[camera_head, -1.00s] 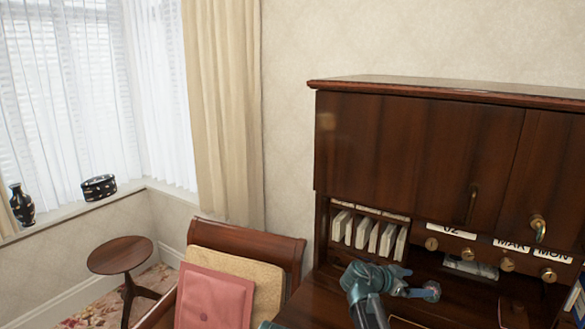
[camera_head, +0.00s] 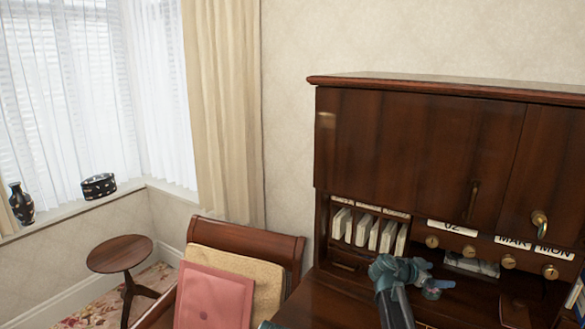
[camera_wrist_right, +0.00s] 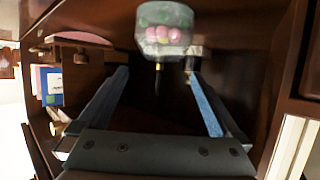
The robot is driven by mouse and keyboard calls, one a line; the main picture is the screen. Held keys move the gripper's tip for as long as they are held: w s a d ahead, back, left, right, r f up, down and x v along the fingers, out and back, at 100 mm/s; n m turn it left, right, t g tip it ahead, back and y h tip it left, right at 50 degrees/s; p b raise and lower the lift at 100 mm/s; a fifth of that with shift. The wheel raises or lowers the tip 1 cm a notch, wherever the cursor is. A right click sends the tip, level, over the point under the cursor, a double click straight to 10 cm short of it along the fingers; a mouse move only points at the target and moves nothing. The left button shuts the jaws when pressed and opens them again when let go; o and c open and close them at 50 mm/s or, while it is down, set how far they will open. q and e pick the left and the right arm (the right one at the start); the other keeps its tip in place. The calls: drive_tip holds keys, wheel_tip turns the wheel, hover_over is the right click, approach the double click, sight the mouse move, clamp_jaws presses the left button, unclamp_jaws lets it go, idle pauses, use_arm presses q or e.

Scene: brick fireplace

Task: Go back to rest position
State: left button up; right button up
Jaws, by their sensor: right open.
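My right gripper (camera_head: 434,289) is low over the desk in front of the dark wooden cabinet (camera_head: 420,150) in the head view. In the right wrist view, its two fingers stand wide apart (camera_wrist_right: 157,76) with nothing between them. A glass jar with pink and green pieces (camera_wrist_right: 163,32) is beyond the fingertips there, apart from them. My left gripper is not in view; only a small teal bit shows at the bottom edge of the head view.
The desk has cubbyholes with white booklets (camera_head: 367,232) and brass knobs near my right arm. A chair with a pink cushion (camera_head: 215,298) stands to the left. A small round table (camera_head: 119,254) stands by the window.

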drive_tip(key=shift+s+a+r+p, duration=0.2)
drive_tip(key=shift+r+p, duration=0.1)
drive_tip(key=shift+r, duration=0.2)
drive_tip(key=shift+s+a+r+p, duration=0.15)
drive_tip(key=shift+r+p, duration=0.1)
drive_tip(key=shift+r, duration=0.25)
drive_tip(key=shift+s+a+f+b, duration=0.35)
drive_tip(key=shift+s+a, duration=0.2)
drive_tip(key=shift+a, duration=0.15)
use_arm(q)
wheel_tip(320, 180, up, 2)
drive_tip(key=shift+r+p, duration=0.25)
drive_tip(key=shift+p, duration=0.35)
use_arm(e)
drive_tip(key=s+a+r, duration=0.1)
drive_tip(key=s+a, duration=0.7)
drive_tip(key=a, duration=0.2)
drive_tip(key=shift+a, duration=0.25)
drive_tip(key=shift+r, duration=0.1)
